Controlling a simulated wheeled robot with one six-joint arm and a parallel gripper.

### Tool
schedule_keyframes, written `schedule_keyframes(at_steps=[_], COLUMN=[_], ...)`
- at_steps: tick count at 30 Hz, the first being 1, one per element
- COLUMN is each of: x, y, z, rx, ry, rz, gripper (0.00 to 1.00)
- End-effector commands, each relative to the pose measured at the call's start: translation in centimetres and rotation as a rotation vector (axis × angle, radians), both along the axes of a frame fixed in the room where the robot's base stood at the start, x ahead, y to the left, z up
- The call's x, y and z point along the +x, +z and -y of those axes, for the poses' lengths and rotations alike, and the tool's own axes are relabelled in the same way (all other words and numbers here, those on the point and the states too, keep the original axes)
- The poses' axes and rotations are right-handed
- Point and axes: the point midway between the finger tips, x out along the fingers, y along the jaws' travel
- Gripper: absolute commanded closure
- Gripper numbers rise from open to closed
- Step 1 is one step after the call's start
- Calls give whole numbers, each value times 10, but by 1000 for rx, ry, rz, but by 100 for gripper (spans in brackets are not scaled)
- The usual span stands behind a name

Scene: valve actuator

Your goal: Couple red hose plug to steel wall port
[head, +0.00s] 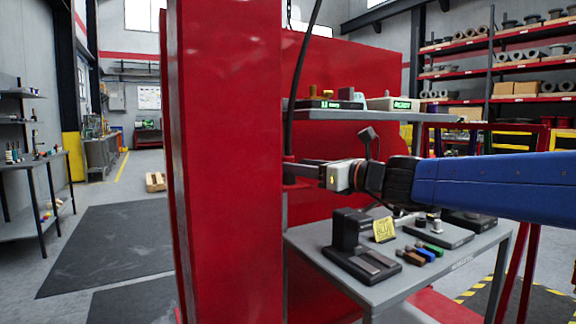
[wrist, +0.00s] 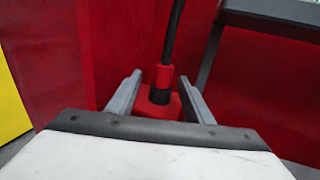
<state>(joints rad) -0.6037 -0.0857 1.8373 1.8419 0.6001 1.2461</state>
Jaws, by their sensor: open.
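The red hose plug (wrist: 163,77) hangs on a black hose (wrist: 173,30) in the wrist view. My gripper (wrist: 160,82) is open, with one grey finger on each side of the plug and visible gaps. I cannot make out the steel wall port in either view.
A broad red post (head: 225,160) stands just left of my gripper, with a red panel (head: 345,70) behind. A grey shelf (head: 400,116) with devices is above right. A grey bench (head: 305,240) below holds a black stand (head: 352,245) and coloured parts.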

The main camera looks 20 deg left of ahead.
Motion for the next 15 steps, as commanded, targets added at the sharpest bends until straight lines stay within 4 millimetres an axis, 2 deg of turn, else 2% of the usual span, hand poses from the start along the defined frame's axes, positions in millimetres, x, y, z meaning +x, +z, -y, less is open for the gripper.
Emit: schedule_keyframes(at_steps=[12,15], x=[23,25], y=[-1,-1], z=[-41,-44], rx=[0,0], ry=[1,0], rz=[-1,-1], gripper=[53,53])
